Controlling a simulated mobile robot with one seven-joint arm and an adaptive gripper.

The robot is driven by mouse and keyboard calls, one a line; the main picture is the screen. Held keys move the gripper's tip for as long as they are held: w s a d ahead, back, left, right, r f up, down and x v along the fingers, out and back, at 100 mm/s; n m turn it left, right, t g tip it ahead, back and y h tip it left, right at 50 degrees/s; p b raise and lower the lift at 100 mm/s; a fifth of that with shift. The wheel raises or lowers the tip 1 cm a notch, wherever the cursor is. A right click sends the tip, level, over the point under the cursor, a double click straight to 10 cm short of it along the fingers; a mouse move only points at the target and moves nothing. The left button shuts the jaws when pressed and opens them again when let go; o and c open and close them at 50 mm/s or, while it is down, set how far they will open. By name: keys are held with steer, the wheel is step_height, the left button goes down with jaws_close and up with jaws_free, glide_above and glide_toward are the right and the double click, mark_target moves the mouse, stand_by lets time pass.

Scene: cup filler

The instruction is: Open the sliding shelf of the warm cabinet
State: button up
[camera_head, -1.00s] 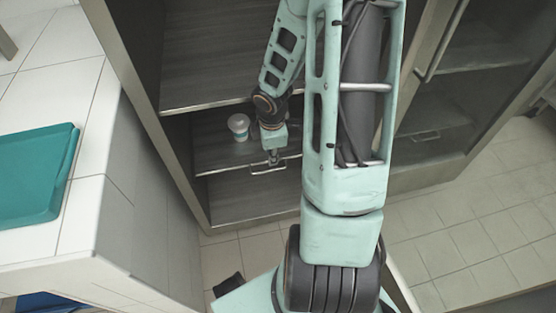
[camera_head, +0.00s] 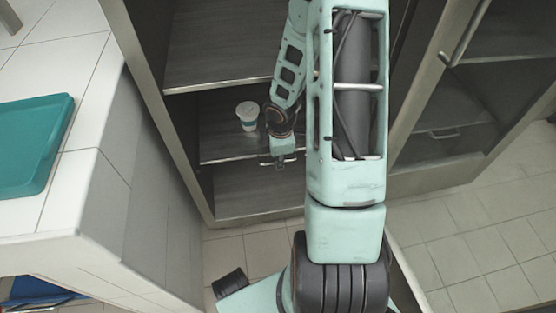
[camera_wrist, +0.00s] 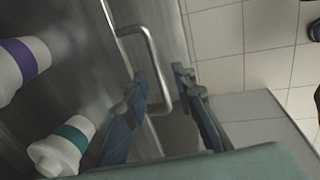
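The warm cabinet's shelf (camera_head: 225,147) is in the head view, low in the cabinet's left bay, with a small bar handle (camera_head: 266,162) on its front edge. My gripper (camera_head: 281,163) is at this handle. In the wrist view the metal handle (camera_wrist: 155,52) passes between the two fingers of my gripper (camera_wrist: 160,72). The fingers stand apart with gaps beside the bar, so it looks open around the handle. Contact cannot be told. The shelf's right part is hidden behind my arm in the head view.
A white cup with a teal band (camera_head: 247,116) stands on the shelf; in the wrist view a purple-banded cup (camera_wrist: 22,62) also shows. A fixed-looking upper shelf (camera_head: 215,82) is above. A tiled counter with a teal tray (camera_head: 32,142) stands left. Floor tiles (camera_head: 470,225) at right are clear.

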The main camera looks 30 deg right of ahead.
steer(key=shift+c, duration=0.4)
jaws_close()
steer(key=shift+s, duration=0.15)
